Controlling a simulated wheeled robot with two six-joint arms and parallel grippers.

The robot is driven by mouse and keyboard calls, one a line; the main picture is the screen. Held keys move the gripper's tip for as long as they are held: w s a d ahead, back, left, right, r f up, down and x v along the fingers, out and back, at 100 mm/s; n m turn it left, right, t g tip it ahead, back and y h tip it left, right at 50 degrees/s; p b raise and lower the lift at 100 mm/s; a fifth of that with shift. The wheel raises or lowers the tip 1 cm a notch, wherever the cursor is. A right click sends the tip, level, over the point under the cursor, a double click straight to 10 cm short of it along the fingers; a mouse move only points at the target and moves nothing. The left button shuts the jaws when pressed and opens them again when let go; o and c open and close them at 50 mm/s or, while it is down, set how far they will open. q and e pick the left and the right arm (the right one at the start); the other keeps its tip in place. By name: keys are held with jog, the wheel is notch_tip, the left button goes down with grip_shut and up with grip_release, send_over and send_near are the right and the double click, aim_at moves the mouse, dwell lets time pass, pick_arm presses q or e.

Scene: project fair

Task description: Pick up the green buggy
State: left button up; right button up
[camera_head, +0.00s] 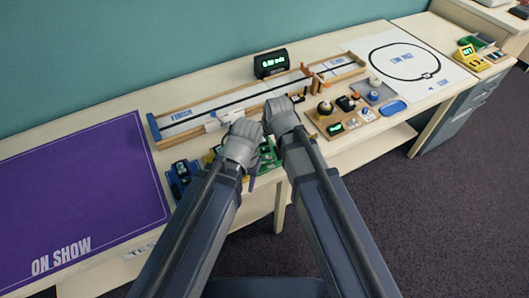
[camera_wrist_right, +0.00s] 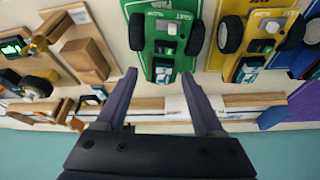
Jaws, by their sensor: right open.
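The green buggy (camera_wrist_right: 165,38) has black wheels and a small white block on top. In the right wrist view it lies just beyond my right gripper (camera_wrist_right: 158,76), whose two dark fingers are spread apart and empty. The buggy's near end is close to the gap between the fingertips; I cannot tell the height between them. In the head view the green buggy (camera_head: 268,157) shows only partly, between my forearms. My left gripper (camera_head: 251,182) is mostly hidden by its own wrist, and its jaws cannot be judged.
A yellow buggy (camera_wrist_right: 250,45) stands close beside the green one, with a blue one (camera_head: 179,172) farther left in the head view. A long wooden-edged track (camera_head: 225,108) runs behind. A wooden board with parts (camera_head: 322,125) is to the right. A purple mat (camera_head: 80,190) is bare.

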aim_at(263, 144)
jog(key=o, duration=0.4)
jog(key=shift+b+x, duration=1)
jog(key=shift+x, duration=0.1)
jog(key=shift+o, duration=0.2)
jog(key=b+x, duration=0.1)
jog(key=x, duration=0.1)
jog(key=b+x, duration=0.1)
jog(key=b, duration=0.1)
jog(key=b+x, duration=0.2)
jog(key=shift+w+a+f, duration=0.1)
jog(key=shift+a+f, duration=0.2)
jog(key=shift+a, duration=0.05)
